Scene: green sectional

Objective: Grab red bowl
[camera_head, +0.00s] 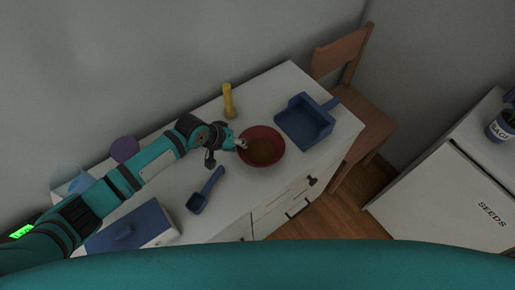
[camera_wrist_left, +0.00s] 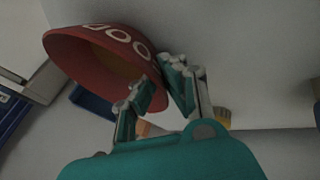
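The red bowl (camera_head: 275,152) sits upright on the white cabinet top in the head view, its inside brownish. In the left wrist view the red bowl (camera_wrist_left: 85,50) fills the upper left, with pale markings on its outer wall. My left gripper (camera_head: 241,143) is at the bowl's left rim. In the left wrist view the fingers of the left gripper (camera_wrist_left: 155,80) lie on either side of the bowl's wall. I cannot tell whether both press on it. My right gripper is not in view.

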